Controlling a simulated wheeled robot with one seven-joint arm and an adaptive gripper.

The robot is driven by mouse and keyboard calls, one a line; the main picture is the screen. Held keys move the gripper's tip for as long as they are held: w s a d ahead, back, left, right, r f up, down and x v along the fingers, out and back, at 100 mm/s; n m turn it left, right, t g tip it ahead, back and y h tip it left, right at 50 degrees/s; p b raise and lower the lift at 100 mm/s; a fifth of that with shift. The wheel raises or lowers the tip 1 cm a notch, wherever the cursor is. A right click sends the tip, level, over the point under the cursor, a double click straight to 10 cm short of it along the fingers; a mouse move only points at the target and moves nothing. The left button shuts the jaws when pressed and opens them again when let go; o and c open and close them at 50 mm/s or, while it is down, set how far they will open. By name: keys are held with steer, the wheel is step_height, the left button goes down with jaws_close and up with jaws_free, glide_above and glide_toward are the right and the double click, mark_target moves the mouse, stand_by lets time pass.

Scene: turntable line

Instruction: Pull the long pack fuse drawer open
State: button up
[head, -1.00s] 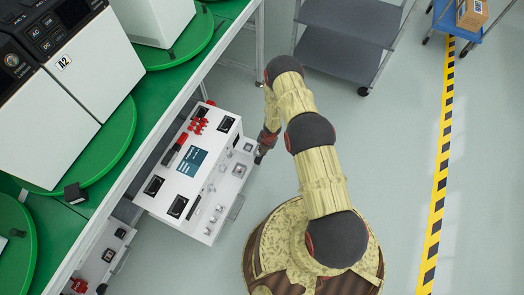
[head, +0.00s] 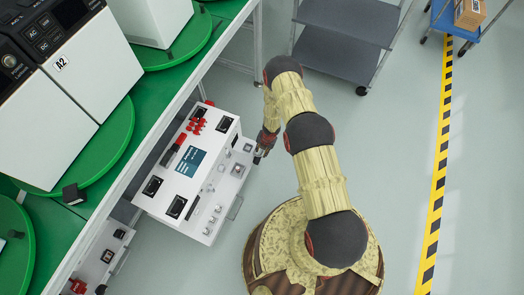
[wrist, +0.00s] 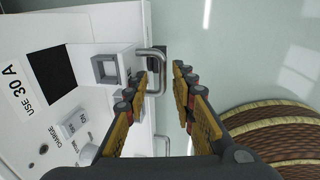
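A white tester box (head: 210,165) with a screen and sockets stands beside the green bench. Its right side has a front with a metal bar handle (head: 236,208) and, further up, my gripper (head: 259,156) close against it. In the wrist view a bent metal handle (wrist: 162,75) sticks out from the white face, and a second handle (wrist: 162,145) shows lower down. My gripper (wrist: 158,82) is open, its fingertips on either side of the upper handle, with a gap to the right finger. I cannot read which drawer is the long pack fuse one.
A green bench (head: 150,135) with round green turntables and white units runs along the left. A grey shelf cart (head: 345,45) stands at the back. A yellow-black floor stripe (head: 440,150) lies right.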

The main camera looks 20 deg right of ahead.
step_height(320, 180, up, 12)
steer(key=s+d, duration=0.1)
steer(key=shift+s+d, duration=0.2)
steer(key=shift+d, duration=0.05)
steer(key=shift+f, duration=0.1)
stand_by(0.4)
